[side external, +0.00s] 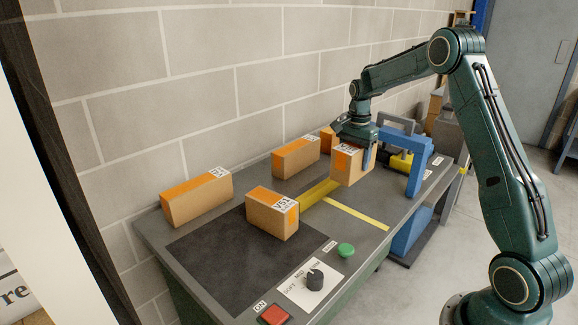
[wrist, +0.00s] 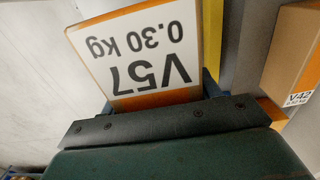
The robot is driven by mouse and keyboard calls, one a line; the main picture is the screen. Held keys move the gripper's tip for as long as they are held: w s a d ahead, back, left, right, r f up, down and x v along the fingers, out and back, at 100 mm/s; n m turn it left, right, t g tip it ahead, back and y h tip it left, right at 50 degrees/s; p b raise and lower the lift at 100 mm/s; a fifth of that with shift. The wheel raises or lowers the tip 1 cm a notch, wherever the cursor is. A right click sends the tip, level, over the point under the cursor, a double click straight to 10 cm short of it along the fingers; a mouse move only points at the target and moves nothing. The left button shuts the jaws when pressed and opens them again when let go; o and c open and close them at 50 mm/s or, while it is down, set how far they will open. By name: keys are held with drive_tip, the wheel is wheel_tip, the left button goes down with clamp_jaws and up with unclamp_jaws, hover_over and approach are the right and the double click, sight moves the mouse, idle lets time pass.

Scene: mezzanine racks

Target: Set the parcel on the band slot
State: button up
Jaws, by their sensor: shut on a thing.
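My gripper (side external: 358,158) is shut on a brown cardboard parcel (side external: 349,172) with an orange top. In the wrist view the parcel's label (wrist: 150,50) reads V57, 0.30 kg, upside down. The parcel is upright over the far right part of the grey bench, beside the blue frame. I cannot tell whether its underside touches the bench. No place is labelled as the band slot. The finger tips are mostly hidden by the parcel.
Another parcel labelled V51 (side external: 272,215) stands on the dark mat (side external: 215,258). More parcels stand along the wall, including one at left (side external: 198,197) and one in the middle (side external: 297,158). A blue frame (side external: 418,165) stands close right. A knob panel (side external: 312,285) and buttons line the front edge.

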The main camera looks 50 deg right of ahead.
wheel_tip(320, 180, down, 9)
idle(0.3)
drive_tip(key=shift+f, duration=0.15)
drive_tip(key=shift+f, duration=2.05)
drive_tip(key=shift+f, duration=0.1)
drive_tip(key=o, duration=1.2)
drive_tip(key=shift+c, duration=0.2)
wheel_tip(320, 180, up, 12)
